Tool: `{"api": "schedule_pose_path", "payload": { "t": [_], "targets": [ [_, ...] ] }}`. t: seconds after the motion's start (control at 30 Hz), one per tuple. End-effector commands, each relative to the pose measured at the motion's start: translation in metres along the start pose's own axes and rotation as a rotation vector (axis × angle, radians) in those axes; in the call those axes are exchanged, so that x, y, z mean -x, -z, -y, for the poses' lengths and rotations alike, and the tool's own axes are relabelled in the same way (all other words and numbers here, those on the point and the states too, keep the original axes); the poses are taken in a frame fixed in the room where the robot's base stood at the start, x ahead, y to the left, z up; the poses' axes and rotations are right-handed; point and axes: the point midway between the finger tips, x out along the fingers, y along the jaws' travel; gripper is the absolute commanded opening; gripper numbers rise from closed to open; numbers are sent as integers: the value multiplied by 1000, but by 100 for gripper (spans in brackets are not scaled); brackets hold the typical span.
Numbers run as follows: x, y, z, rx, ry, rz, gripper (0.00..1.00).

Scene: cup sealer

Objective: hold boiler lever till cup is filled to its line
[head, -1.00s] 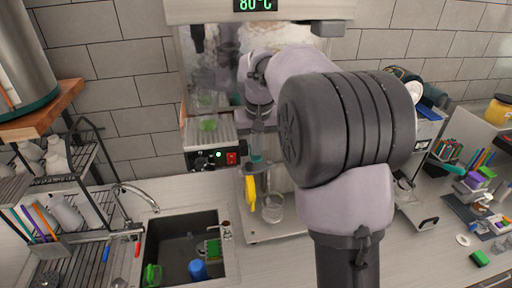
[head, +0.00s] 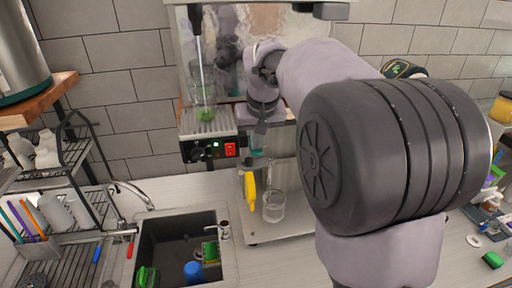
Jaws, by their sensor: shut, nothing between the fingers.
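The boiler (head: 291,65) is a shiny steel box against the wall. Its dark spout (head: 195,18) hangs at the upper left of its front. A thin pale streak, like a stream of water, runs from it down to a clear cup (head: 206,95) with green at its bottom. The cup stands upright on the drip tray (head: 222,128); its fill line is too small to make out. My gripper (head: 258,150) is shut and empty, pointing down in front of the boiler, right of the cup. I cannot make out the boiler lever, or whether my gripper touches it.
Below my gripper are a yellow handle-like piece (head: 251,192) and a clear glass (head: 273,206) on a metal base. The sink (head: 150,235) is at the lower left, with a dish rack (head: 75,222) beside it. My arm hides much of the right side.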

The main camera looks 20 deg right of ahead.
Motion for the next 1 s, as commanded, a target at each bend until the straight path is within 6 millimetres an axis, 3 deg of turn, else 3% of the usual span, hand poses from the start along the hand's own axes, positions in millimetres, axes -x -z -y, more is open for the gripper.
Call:
{"api": "schedule_pose_path", "payload": {
  "t": [0.03,0.27,0.4,1.0],
  "targets": [
    [-13,-7,0,0,0,-27,0],
    [-24,-17,0,0,0,-175,0],
    [-24,-18,0,0,0,-238,0],
    [-20,-17,0,0,0,-232,0]
  ]
}}
